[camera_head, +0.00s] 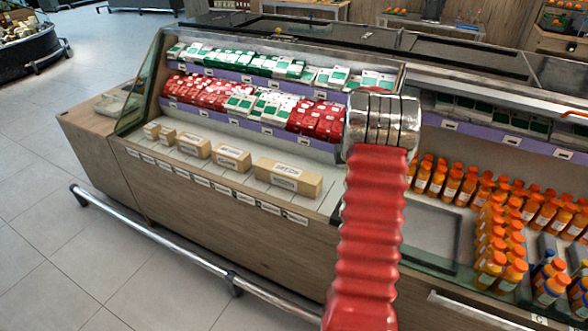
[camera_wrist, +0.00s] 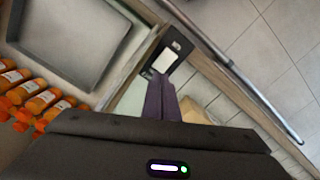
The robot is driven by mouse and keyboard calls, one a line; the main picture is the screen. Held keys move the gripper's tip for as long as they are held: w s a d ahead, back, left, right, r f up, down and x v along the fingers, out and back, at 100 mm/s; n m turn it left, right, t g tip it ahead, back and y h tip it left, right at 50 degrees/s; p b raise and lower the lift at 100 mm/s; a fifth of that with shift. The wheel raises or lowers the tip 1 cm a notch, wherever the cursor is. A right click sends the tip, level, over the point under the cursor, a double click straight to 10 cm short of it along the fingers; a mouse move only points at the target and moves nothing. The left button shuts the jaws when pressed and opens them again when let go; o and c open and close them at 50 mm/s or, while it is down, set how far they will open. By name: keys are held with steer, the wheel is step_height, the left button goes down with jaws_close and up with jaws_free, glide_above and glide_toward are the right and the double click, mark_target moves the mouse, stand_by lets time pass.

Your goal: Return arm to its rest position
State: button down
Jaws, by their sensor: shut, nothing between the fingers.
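My arm (camera_head: 370,240) rises from the bottom of the head view, with a red ribbed sleeve and a shiny metal joint (camera_head: 383,120) at its top. The arm stands in front of the refrigerated display case. My gripper is hidden in the head view. In the wrist view my gripper (camera_wrist: 160,88) shows as two dark fingers lying together, shut and empty. It points over the front edge of the case, with the grey floor (camera_wrist: 285,50) beyond at the right.
The display case (camera_head: 215,200) holds boxed blocks and red and green packs. Orange juice bottles (camera_head: 490,240) stand at the right, beside an empty grey tray (camera_head: 430,232). A metal rail (camera_head: 160,240) runs along the case's front. The tiled floor (camera_head: 50,250) at the left is clear.

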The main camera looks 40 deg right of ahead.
steer(key=shift+w, duration=0.1)
steer(key=shift+s+a+f+m, duration=0.3)
steer(key=shift+s+a+f, duration=0.6)
steer(key=shift+f, duration=0.2)
steer(key=s+a+r+n+t, duration=0.2)
steer(key=a+r, duration=0.6)
steer(key=a, duration=0.8)
steer(key=s+a+r+n+t, duration=0.1)
steer(key=s+a+r+n, duration=0.2)
steer(key=a, duration=1.3)
steer(key=s+a+r+n+t, duration=0.2)
steer(key=s+a+r, duration=0.5)
steer(key=a+r, duration=0.6)
steer(key=a+n, duration=0.1)
steer(key=a, duration=0.2)
steer(key=shift+a+t, duration=0.25)
steer(key=shift+t, duration=0.05)
steer(key=shift+d, duration=0.1)
